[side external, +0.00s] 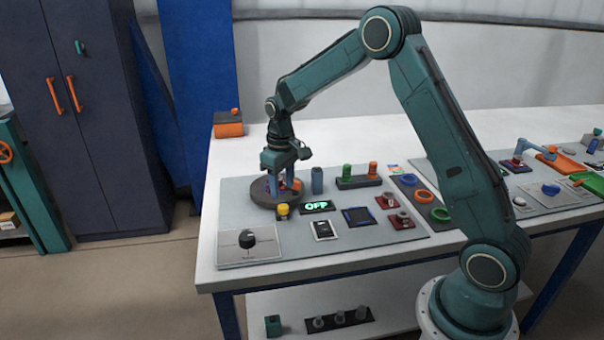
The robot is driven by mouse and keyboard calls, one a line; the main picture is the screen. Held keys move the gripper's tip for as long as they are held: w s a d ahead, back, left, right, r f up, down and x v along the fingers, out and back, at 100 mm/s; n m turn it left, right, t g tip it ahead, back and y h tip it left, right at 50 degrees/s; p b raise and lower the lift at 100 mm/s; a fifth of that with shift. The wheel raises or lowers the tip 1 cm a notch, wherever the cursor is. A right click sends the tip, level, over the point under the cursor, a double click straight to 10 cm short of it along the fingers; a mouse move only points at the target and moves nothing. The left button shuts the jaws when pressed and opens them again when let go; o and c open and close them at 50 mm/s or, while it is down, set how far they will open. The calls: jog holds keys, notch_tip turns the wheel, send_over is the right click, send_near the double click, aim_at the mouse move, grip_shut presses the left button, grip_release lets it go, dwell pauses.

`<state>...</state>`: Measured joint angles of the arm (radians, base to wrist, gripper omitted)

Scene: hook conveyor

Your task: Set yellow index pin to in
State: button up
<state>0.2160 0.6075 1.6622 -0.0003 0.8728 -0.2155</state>
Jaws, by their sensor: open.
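A small yellow index pin (283,210) stands at the front edge of a dark round disc (259,194) on the grey panel. It is too small to tell whether it is in or out. My gripper (284,188) points down over the disc, behind the yellow pin, with its fingers apart. Small orange and purple parts show between and beside the fingers. I cannot tell whether the fingers touch them. The gripper partly hides the disc's middle.
A lit OFF display (317,206) is right of the pin, with a blue-grey post (317,181) behind it. A black knob (247,239) is at front left. Green and orange pegs (359,175) and coloured rings (424,197) are farther right.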

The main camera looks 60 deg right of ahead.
aim_at(283, 206)
jog(key=shift+f, duration=3.05)
grip_shut()
